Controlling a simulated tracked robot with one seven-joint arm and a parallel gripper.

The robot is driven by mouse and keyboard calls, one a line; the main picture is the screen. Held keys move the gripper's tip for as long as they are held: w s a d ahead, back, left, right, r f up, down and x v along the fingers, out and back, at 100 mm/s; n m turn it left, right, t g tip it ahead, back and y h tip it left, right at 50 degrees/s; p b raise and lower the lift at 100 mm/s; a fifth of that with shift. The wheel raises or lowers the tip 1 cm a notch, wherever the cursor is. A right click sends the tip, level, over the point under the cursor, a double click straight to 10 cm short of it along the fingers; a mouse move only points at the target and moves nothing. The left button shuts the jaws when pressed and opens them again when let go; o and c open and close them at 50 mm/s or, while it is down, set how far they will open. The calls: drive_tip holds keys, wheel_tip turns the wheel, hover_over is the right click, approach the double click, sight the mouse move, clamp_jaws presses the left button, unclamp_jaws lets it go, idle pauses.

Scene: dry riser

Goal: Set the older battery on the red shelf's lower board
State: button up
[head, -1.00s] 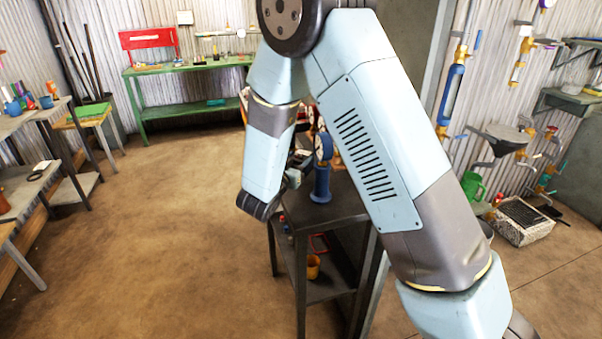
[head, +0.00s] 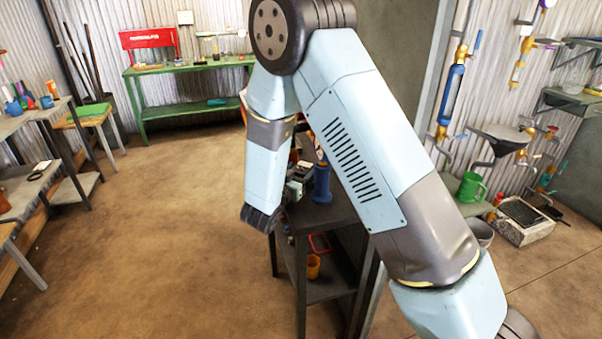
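I cannot make out either battery in the head view, so I cannot tell which is older. A red panel-like unit (head: 148,38) stands at the back of a green bench by the far wall; I cannot tell whether it is the red shelf. My forearm hangs down over the left edge of a dark cart (head: 318,215).
A blue stand (head: 321,183) on the cart top is partly hidden by my arm. An orange cup (head: 313,266) sits on the cart's lower shelf. The green bench (head: 190,68) is at the back, worktables line the left, and the brown floor (head: 170,220) between is clear.

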drive_tip(key=shift+o, duration=1)
drive_tip(key=v, duration=1.3)
drive_tip(key=x, duration=1.3)
drive_tip(key=shift+w+d, duration=0.1)
drive_tip(key=shift+w, duration=0.2)
clamp_jaws()
